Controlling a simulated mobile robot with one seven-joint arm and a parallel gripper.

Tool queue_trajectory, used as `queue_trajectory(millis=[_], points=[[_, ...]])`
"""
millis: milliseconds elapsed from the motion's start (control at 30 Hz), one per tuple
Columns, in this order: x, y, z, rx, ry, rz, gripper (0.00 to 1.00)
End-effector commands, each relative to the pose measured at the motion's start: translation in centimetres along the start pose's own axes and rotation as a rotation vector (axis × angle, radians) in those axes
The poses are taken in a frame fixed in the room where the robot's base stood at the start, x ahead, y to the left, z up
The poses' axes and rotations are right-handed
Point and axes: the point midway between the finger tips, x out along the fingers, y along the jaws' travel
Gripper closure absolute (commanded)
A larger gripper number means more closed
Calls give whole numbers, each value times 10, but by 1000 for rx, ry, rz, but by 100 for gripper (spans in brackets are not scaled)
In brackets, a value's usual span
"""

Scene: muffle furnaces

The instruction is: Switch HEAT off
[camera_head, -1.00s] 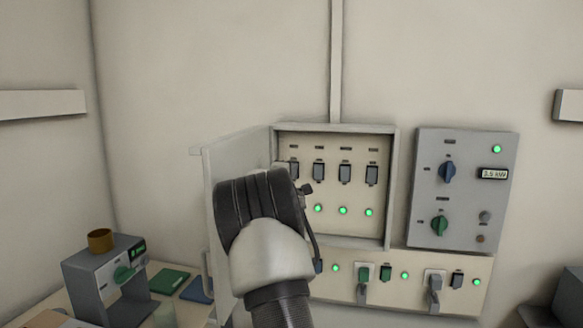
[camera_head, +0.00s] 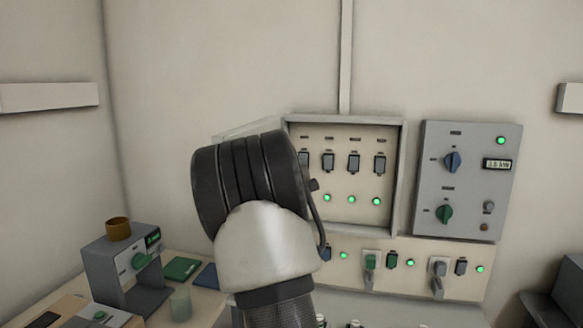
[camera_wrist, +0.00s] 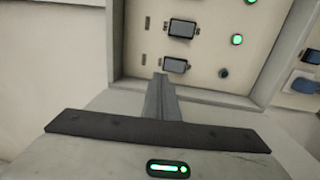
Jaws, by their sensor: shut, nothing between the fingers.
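An open wall box (camera_head: 398,190) holds a row of dark rocker switches (camera_head: 354,163), with green lamps below them. I cannot read which label says HEAT. My gripper (camera_wrist: 160,78) is shut and empty in the wrist view. Its tips are just beside the end switch (camera_wrist: 175,65), and I cannot tell whether they touch it. The lamp (camera_wrist: 223,73) by that switch is dark; the neighbouring switch (camera_wrist: 180,28) has a lit green lamp (camera_wrist: 237,39). In the head view my wrist hides the fingers and part of the box's left side.
The box's open door (camera_head: 250,130) stands at left, mostly behind my wrist. A grey panel (camera_head: 470,190) with two knobs is at right. A lower strip (camera_head: 415,285) carries plugs, switches and green lamps. A grey device (camera_head: 125,265) with a brown cup (camera_head: 118,229) stands at lower left.

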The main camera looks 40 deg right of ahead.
Motion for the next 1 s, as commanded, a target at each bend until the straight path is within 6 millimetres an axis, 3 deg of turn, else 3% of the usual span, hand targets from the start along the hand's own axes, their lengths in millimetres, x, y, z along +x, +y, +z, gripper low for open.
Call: queue_trajectory(millis=[100, 300, 1000], points=[[-18, 5, -1, 1, 2, 0, 100], [-31, 7, 0, 1, 0, 0, 100], [-31, 7, 0, 0, -1, 0, 100]])
